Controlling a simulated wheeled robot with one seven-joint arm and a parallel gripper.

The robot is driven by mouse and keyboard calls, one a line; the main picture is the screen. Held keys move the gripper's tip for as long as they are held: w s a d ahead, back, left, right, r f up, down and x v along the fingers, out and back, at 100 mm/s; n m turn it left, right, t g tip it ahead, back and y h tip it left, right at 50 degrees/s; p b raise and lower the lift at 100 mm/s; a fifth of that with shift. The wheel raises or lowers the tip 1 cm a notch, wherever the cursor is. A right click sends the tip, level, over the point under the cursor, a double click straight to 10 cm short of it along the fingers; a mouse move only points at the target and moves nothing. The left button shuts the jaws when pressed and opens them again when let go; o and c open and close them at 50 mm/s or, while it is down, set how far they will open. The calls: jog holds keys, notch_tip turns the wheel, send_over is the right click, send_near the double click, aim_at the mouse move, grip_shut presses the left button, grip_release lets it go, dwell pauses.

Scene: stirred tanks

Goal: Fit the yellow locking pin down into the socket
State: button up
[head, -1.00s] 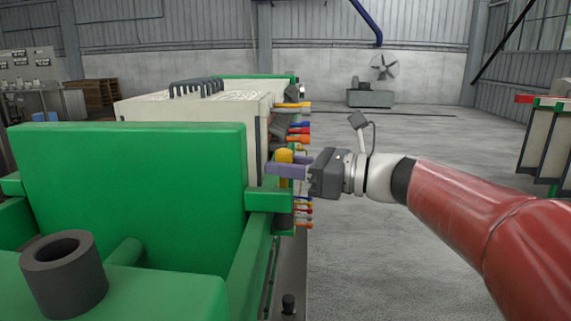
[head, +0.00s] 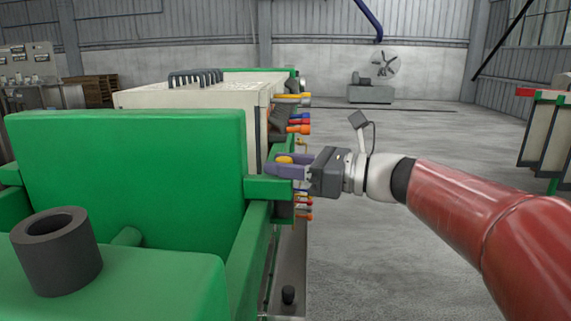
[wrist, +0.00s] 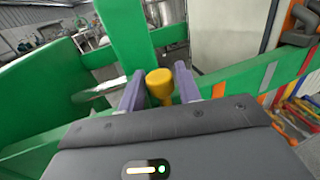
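The yellow locking pin (head: 285,160) stands upright at the green bracket (head: 268,187) on the right side of the machine. It also shows in the wrist view (wrist: 160,84), with a wide round head and a narrower part below. My gripper (head: 288,166) is open, with one purple finger on each side of the pin's head. In the wrist view my gripper (wrist: 159,88) shows small gaps between the fingers and the pin. The socket's mouth and the pin's lower end are hidden, so I cannot tell how deep the pin sits.
A dark hollow cylinder (head: 57,252) stands on the green frame at the front left. A tall green plate (head: 125,150) rises behind it. Several coloured handles (head: 298,129) stick out beyond my gripper. The concrete floor (head: 400,140) to the right is open.

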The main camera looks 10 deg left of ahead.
jog(key=shift+o, duration=1.3)
jog(key=shift+f, duration=0.1)
jog(key=v, duration=0.8)
